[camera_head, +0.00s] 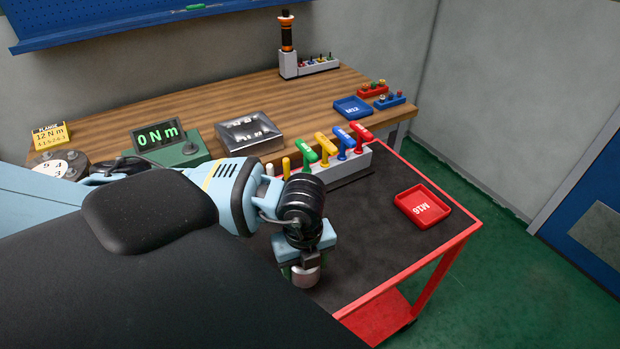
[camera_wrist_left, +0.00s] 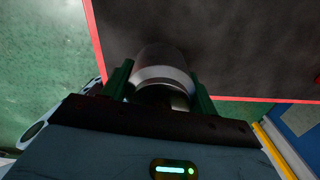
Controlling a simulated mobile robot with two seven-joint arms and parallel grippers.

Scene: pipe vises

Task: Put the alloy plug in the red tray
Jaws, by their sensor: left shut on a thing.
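The alloy plug (camera_head: 306,276), a silvery cylinder, is between the fingers of my left gripper (camera_head: 301,267). In the left wrist view the plug (camera_wrist_left: 162,73) shows a bright metal band and sits between the two green fingers of the gripper (camera_wrist_left: 160,88), which is shut on it. In the head view the gripper points down over the dark top of the red cart; the height of the plug above it is hard to tell. The red tray (camera_head: 403,207), marked M16, lies empty on the cart, to the right of the gripper and apart from it. My right gripper is out of view.
A rack (camera_head: 345,163) with coloured T-handles stands along the cart's back edge. The dark cart top (camera_head: 370,240) is bare between gripper and tray.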

